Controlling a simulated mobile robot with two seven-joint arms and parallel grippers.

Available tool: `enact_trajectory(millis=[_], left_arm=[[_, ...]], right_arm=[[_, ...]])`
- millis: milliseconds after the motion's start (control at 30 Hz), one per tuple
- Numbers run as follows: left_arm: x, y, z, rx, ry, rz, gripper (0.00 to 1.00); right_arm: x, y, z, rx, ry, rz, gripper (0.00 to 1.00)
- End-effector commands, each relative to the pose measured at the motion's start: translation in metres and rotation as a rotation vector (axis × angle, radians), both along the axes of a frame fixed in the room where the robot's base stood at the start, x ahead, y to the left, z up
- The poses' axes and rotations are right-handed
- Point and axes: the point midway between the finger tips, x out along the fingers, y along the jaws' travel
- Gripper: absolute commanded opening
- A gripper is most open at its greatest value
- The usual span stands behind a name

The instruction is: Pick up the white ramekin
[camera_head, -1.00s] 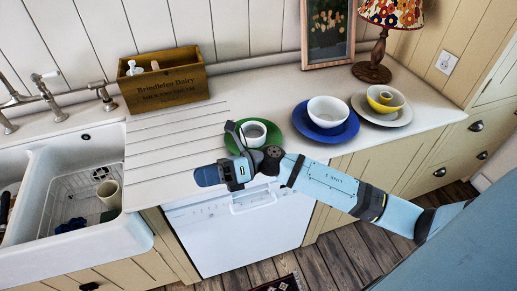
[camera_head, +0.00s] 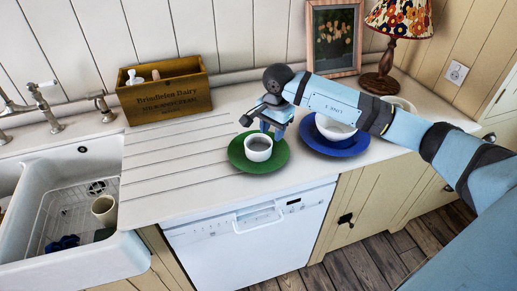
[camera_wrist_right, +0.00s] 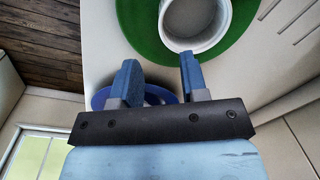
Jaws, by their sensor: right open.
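The white ramekin (camera_head: 258,156) stands upright on the green plate (camera_head: 278,160) near the counter's front edge. My right gripper (camera_head: 272,129) is open and empty, close above the ramekin's back right side. In the wrist view, the ramekin (camera_wrist_right: 200,25) shows at the top on the green plate (camera_wrist_right: 142,30). There, the right finger of my gripper (camera_wrist_right: 158,62) overlaps the ramekin's near rim, and the left finger is clear of it. I cannot tell whether the finger touches the rim. My left gripper is in neither view.
A blue plate (camera_head: 358,148) with a white bowl (camera_head: 330,128) is right of the green plate, partly under my arm. A wooden crate (camera_head: 165,98), picture frame (camera_head: 333,38) and lamp (camera_head: 383,75) stand behind. The ribbed counter (camera_head: 170,175) at left is clear, beside the sink (camera_head: 85,262).

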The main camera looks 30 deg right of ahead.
Motion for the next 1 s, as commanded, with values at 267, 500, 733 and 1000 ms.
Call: enact_trajectory(millis=[267,500,733,1000], left_arm=[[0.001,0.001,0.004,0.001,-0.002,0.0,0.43],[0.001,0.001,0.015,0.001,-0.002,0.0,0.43],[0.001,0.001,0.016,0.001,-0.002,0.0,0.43],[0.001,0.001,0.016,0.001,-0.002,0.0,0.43]], right_arm=[[0.002,0.002,-0.028,0.003,0.002,-0.001,0.4],[0.006,0.008,-0.059,0.004,0.005,-0.002,0.4],[0.008,0.007,-0.078,0.002,0.0,-0.001,0.4],[0.008,0.007,-0.078,0.003,-0.001,-0.001,0.22]])
